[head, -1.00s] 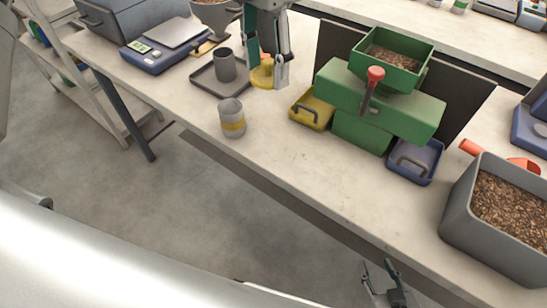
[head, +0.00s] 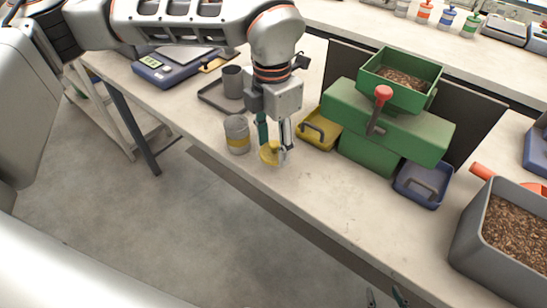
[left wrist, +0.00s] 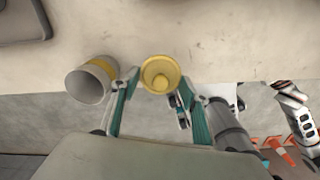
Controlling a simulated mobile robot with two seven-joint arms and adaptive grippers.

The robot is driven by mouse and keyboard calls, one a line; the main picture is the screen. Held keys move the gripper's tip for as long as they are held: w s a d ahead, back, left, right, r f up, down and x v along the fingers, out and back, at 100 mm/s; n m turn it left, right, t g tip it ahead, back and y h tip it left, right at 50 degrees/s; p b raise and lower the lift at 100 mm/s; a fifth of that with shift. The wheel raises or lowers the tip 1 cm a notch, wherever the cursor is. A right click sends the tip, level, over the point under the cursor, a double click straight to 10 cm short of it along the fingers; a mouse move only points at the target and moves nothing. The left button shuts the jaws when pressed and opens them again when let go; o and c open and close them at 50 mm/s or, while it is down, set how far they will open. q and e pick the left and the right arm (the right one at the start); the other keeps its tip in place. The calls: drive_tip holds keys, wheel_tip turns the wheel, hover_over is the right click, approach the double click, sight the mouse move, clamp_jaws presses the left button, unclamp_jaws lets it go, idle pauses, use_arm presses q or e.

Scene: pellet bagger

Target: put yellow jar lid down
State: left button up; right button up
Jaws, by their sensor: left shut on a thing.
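The yellow jar lid (head: 270,154) is in my left gripper (head: 274,150), near the table's front edge. In the left wrist view the lid (left wrist: 160,73) sits between the fingertips, its round knob facing the camera. Whether it touches the table top is unclear. The grey jar with a yellow band (head: 237,134) stands upright just left of the lid, apart from it; it also shows in the left wrist view (left wrist: 88,82). Only the fingertips of my right gripper (head: 385,298) show at the bottom of the head view, spread apart.
The grey tray with a dark cup (head: 214,96) lies behind the jar. The yellow bin (head: 316,132) and green bagger (head: 385,125) stand to the right, with a blue bin (head: 423,183) and pellet crate (head: 480,240) further right. The table front between lid and crate is bare.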

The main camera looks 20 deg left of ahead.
sight(273, 152)
use_arm(q)
drive_tip(key=shift+f, duration=2.35)
use_arm(e)
drive_tip(key=shift+s+d+f, duration=0.1)
drive_tip(key=shift+f, duration=0.15)
use_arm(q)
drive_tip(key=shift+f, duration=0.15)
drive_tip(key=o, duration=0.8)
use_arm(e)
drive_tip(key=shift+s, duration=0.1)
use_arm(q)
wheel_tip(273, 152, up, 11)
drive_tip(key=shift+r, duration=0.7)
use_arm(e)
drive_tip(key=shift+r, duration=0.15)
